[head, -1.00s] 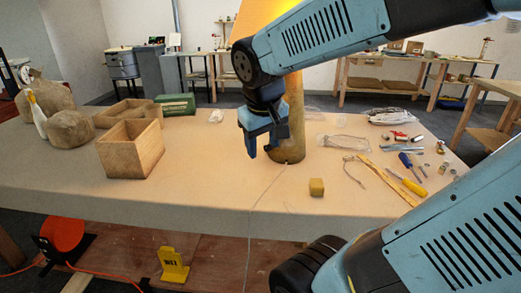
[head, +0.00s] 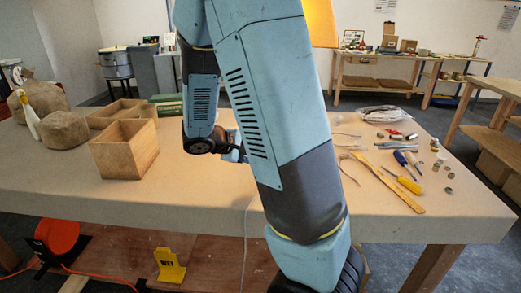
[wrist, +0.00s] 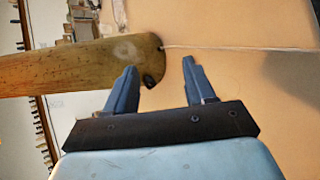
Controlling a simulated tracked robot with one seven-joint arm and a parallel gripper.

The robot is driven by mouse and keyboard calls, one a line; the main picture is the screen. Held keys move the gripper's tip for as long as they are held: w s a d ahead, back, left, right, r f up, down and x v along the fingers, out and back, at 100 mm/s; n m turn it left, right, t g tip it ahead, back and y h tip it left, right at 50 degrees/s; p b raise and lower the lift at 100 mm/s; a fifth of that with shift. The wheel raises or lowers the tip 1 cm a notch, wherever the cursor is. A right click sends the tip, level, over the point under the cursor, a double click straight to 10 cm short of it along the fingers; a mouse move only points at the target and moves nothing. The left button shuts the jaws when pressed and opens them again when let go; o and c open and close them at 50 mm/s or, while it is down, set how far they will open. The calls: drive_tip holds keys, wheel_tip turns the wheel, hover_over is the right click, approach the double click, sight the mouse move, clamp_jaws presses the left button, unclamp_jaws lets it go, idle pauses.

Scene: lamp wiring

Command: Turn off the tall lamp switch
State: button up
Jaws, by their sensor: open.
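The tall lamp is mostly hidden behind my arm in the head view; part of its glowing orange shade (head: 321,24) shows at the top. In the wrist view its brown, round column (wrist: 70,68) comes in from the left and ends near the fingers. A small dark knob-like part (wrist: 149,82), possibly the switch, sits low on the column beside the left fingertip. A thin pale cord (wrist: 235,48) leads from the column's end. My gripper (wrist: 160,68) is open, with nothing between its fingers. In the head view my gripper (head: 236,152) is partly covered by the arm.
Wooden boxes (head: 124,150), rough round lumps (head: 66,130) and a white bottle (head: 31,118) stand at the left. Screwdrivers (head: 404,178), a yellow ruler (head: 388,183) and small parts lie at the right. The tabletop (head: 150,200) is clear at the front left.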

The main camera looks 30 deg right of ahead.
drive_tip(key=w+f+n+t+h, duration=0.1)
drive_tip(key=w, duration=0.1)
drive_tip(key=w+a+f+n+t+h, duration=0.1)
drive_tip(key=w+f+n+t, duration=0.1)
drive_tip(key=w, duration=0.1)
drive_tip(key=w+a+f+n+t, duration=0.1)
drive_tip(key=w+f+n, duration=0.1)
drive_tip(key=w, duration=0.1)
drive_tip(key=shift+f+h, duration=0.25)
drive_tip(key=shift+h, duration=0.15)
drive_tip(key=x, duration=1.3)
drive_tip(key=shift+w+d, duration=0.2)
drive_tip(key=shift+w, duration=0.15)
clamp_jaws()
